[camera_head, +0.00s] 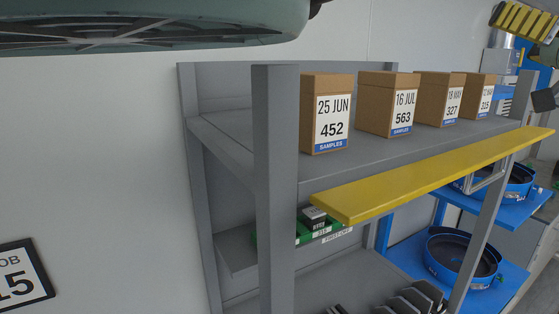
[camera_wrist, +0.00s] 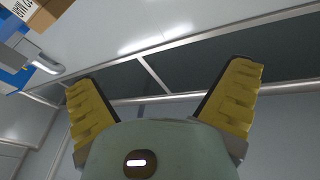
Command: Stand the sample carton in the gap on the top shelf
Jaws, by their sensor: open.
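Several brown sample cartons stand upright in a row on the grey top shelf (camera_head: 340,172). They are the 25 JUN 452 carton (camera_head: 331,120), the 16 JUL 563 carton (camera_head: 402,110), the 327 carton (camera_head: 452,103) and the 315 carton (camera_head: 486,100). Narrow spaces separate them; I cannot tell which space is the gap. Part of a brown carton (camera_wrist: 45,14) shows at the top left of the wrist view, its label cut off. My gripper (camera_wrist: 165,75) is open and empty, its yellow fingers wide apart. One yellow finger shows at the head view's top right.
A yellow strip (camera_head: 430,178) runs along the shelf's front edge. A grey post (camera_head: 276,180) stands at its near end. Green bins (camera_head: 330,231) sit below. Blue shelves with round dark-topped items (camera_head: 462,256) are at the right. A framed sign (camera_head: 22,275) is on the wall.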

